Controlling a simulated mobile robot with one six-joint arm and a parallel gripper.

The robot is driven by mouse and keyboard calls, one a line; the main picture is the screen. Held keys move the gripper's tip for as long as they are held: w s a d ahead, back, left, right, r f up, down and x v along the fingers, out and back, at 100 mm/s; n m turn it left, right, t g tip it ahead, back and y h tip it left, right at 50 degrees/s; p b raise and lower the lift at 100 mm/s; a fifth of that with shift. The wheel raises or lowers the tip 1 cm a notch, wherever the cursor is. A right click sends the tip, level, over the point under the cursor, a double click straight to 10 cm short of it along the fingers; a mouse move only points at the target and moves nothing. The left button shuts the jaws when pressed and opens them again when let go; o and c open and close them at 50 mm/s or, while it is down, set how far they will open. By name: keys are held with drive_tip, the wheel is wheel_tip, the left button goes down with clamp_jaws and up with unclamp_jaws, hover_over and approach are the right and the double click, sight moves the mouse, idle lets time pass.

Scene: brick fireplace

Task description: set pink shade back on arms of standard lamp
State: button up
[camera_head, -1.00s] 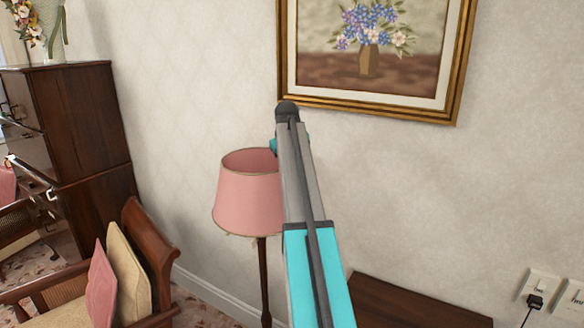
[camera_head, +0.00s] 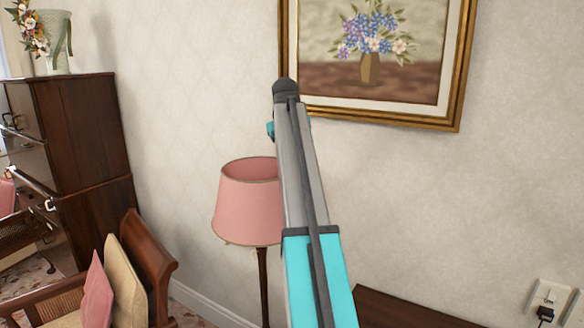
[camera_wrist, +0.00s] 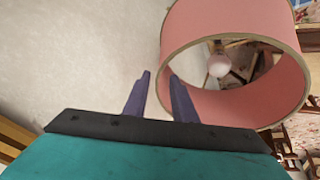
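The pink shade (camera_head: 245,205) sits at the top of the dark wooden post of the standard lamp (camera_head: 263,275), left of my raised arm, which hides its right side. Whether it is seated on the lamp's arms is hidden there. In the wrist view the pink shade (camera_wrist: 215,25) is at the upper right, its opening facing the camera, with a pale bulb (camera_wrist: 219,66) inside. My gripper (camera_wrist: 158,75) is open and empty. Its right finger overlaps the shade's left rim in the picture; I cannot tell whether they touch. The left finger is against bare wall.
A framed flower picture (camera_head: 375,55) hangs on the wall behind my arm. A wooden armchair (camera_head: 150,255) with cushions and a dark cabinet (camera_head: 80,130) stand at the left.

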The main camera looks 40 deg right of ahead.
drive_tip(key=shift+b+v, duration=0.45)
drive_tip(key=shift+v, duration=1.4)
drive_tip(key=o, duration=0.6)
drive_tip(key=shift+c, duration=0.2)
drive_tip(key=shift+r, duration=0.1)
drive_tip(key=p+v, duration=0.7)
drive_tip(key=v, duration=0.6)
drive_tip(key=shift+s+a+r, duration=0.2)
drive_tip(key=shift+a, duration=0.05)
